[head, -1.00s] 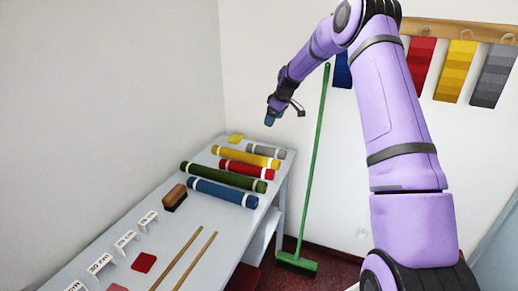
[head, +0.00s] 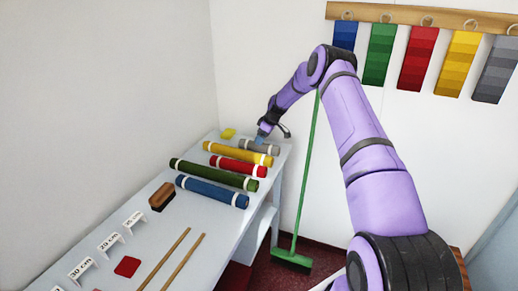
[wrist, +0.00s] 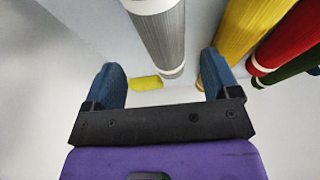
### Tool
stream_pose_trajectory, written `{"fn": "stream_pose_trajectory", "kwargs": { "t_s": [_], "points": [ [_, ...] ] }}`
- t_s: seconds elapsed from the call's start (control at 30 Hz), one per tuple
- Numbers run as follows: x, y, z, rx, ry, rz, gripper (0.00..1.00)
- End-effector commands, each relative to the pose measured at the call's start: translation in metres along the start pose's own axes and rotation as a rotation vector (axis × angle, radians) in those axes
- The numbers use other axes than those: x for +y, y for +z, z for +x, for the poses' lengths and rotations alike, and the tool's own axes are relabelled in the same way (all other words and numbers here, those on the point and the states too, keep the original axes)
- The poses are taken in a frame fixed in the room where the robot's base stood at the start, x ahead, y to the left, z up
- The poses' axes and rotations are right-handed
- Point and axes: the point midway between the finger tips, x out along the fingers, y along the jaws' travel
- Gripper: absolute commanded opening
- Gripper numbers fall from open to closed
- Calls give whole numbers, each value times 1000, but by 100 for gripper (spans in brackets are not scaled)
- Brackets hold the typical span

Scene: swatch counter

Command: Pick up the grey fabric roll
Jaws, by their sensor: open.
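The grey fabric roll (head: 260,146) lies at the far end of the counter, behind the yellow roll (head: 237,153). My gripper (head: 262,136) is just above the grey roll in the head view and hides part of it. In the wrist view the grey roll (wrist: 163,40), with white bands, runs between my two blue fingers, with its end near the fingertips. My gripper (wrist: 165,80) is open, one finger to each side of the roll's line. Whether the fingers touch the roll cannot be told.
The yellow roll lies close beside one finger. Red (head: 238,167), green (head: 213,174) and blue (head: 212,192) rolls lie nearer on the counter (head: 155,222). A small yellow item (head: 228,133) is at the far corner. A green broom (head: 304,180) leans against the wall.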

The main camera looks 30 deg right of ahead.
Motion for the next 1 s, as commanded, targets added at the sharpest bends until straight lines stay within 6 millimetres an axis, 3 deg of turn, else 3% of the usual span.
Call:
{"fn": "stream_pose_trajectory", "kwargs": {
  "t_s": [0.17, 0.47, 0.7, 0.73, 0.9, 0.97, 1.0],
  "points": [
    [-2, 1, 11, -1, -1, -1, 82],
    [-5, 4, 50, 0, -1, -1, 82],
    [-4, 4, 53, 0, 1, -1, 82],
    [-4, 4, 53, 0, 1, -1, 79],
    [-4, 4, 53, 0, 0, -1, 40],
    [-4, 4, 53, 0, 1, -1, 27],
    [-4, 4, 53, 1, 1, -1, 24]
  ]
}}
